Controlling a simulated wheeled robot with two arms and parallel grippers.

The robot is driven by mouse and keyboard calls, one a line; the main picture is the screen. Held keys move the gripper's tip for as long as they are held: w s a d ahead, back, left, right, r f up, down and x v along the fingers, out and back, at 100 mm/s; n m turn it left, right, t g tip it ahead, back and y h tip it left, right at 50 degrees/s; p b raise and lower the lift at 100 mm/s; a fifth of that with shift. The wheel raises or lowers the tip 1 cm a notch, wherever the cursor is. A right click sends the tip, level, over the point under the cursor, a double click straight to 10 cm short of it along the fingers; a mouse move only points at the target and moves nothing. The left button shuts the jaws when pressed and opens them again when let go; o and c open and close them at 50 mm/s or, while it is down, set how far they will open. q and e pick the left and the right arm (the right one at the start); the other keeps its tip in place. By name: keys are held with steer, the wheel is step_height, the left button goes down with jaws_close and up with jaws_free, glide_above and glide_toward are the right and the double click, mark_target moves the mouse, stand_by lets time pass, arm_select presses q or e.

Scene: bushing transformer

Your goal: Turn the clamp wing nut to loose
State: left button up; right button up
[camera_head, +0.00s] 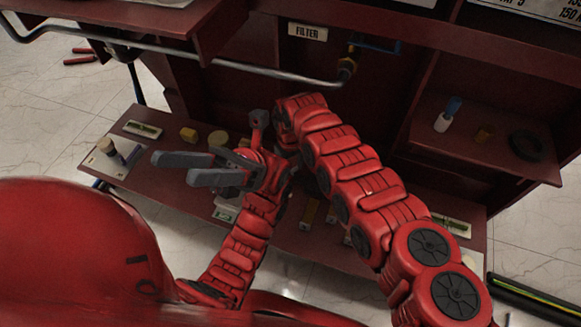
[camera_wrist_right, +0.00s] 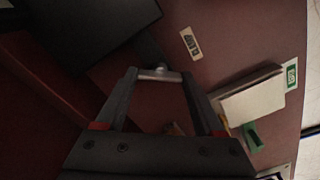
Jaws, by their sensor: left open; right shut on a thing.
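The silver wing nut (camera_wrist_right: 160,74), a short bar with a small round knob, sits between the fingertips of my right gripper (camera_wrist_right: 160,76) in the right wrist view. That gripper is shut on it, one finger at each end of the bar. I cannot tell how far the nut is turned. In the head view the right gripper and nut are hidden behind my right arm. My left gripper (camera_head: 172,168) is open and empty, fingers pointing left above the low shelf.
The dark red low shelf (camera_head: 128,177) bears a yellow block (camera_head: 188,134), a yellow round piece (camera_head: 218,139) and labels. A grey pipe (camera_head: 215,62) crosses above it, below the FILTER label (camera_head: 307,31). The right shelf holds a blue-and-white bottle (camera_head: 447,115) and a black ring (camera_head: 526,146).

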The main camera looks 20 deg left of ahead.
steer(key=n, duration=0.3)
steer(key=shift+w+n, duration=0.1)
steer(key=shift+n, duration=0.2)
arm_select(q)
steer(key=shift+s+a+r+m+t+y+b, duration=0.15)
steer(key=shift+s+a+m+t+y, duration=0.35)
steer(key=shift+s+t, duration=0.25)
steer(key=shift+s+a+r+m+t+y+b, duration=0.1)
steer(key=shift+s+a+m+t+y+b, duration=0.1)
steer(key=shift+s+a+m+t+y, duration=0.4)
steer(key=shift+s+a+r+m+t+y+b, duration=0.15)
steer(key=shift+s+a+m+t+y, duration=0.2)
steer(key=shift+s+t, duration=0.45)
arm_select(e)
steer(key=shift+n, duration=1.8)
arm_select(q)
steer(key=shift+a, duration=0.1)
